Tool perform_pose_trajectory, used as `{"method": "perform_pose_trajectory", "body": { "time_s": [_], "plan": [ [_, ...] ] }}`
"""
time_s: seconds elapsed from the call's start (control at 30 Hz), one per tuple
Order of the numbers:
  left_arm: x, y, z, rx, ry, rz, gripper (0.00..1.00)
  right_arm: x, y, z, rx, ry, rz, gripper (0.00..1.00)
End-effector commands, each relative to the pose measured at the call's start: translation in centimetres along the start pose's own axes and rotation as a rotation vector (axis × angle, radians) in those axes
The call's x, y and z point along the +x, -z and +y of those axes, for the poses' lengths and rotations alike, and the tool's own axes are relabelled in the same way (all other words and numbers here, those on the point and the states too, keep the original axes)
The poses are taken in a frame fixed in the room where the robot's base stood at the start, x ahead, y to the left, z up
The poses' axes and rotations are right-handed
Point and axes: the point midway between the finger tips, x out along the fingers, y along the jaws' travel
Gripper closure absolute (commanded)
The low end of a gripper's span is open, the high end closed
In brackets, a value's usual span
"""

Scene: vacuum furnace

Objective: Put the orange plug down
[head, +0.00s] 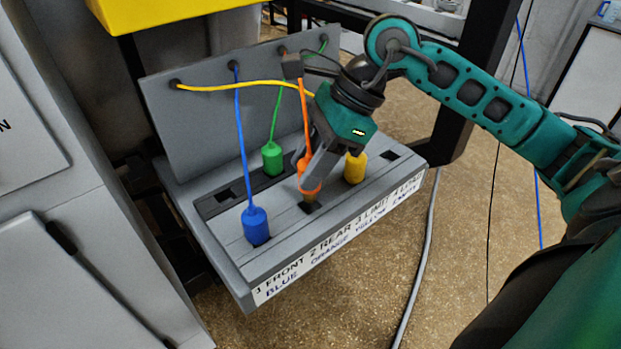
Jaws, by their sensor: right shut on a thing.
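My right gripper (312,178) is shut on the orange plug (308,163), partly hidden by the fingers. The plug is roughly upright, its pale tip pointing down over a dark socket opening (309,207) in the front row of the grey panel (290,262). I cannot tell whether the tip enters the opening. An orange cable (303,95) rises from the plug to the back plate. The blue plug (256,224) stands in the front row to the left. The yellow plug (355,168) stands just right of my gripper. My left gripper is not in view.
The green plug (272,158) stands on the dark rear strip (225,200). An empty socket (390,155) is at the right end. A yellow cable (235,85) crosses toward my gripper. A label (335,240) runs along the front edge. A black post (465,110) stands at the right.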

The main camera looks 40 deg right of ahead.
Motion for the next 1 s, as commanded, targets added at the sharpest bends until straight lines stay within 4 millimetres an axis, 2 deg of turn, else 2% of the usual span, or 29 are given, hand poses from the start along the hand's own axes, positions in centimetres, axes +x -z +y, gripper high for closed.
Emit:
{"method": "perform_pose_trajectory", "body": {
  "time_s": [0.1, 0.2, 0.47, 0.73, 0.77, 1.0],
  "plan": [
    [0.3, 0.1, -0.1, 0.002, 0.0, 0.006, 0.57, 1.8, 1.0, 0.1, 0.004, -0.005, 0.0, 0.92],
    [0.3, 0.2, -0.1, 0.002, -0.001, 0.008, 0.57, 2.6, 1.5, 0.1, 0.002, -0.003, 0.0, 0.92],
    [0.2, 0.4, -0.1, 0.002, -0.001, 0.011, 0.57, 2.8, 1.6, 0.0, 0.001, -0.001, 0.0, 0.92],
    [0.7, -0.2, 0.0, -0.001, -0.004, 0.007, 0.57, 3.5, 2.1, 0.0, 0.001, 0.0, 0.0, 0.92],
    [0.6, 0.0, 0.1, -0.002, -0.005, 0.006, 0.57, 3.4, 2.0, 0.0, 0.001, 0.0, 0.0, 0.61],
    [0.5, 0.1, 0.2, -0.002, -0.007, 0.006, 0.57, 3.3, 1.9, 0.0, 0.001, -0.001, 0.0, 0.38]
  ]
}}
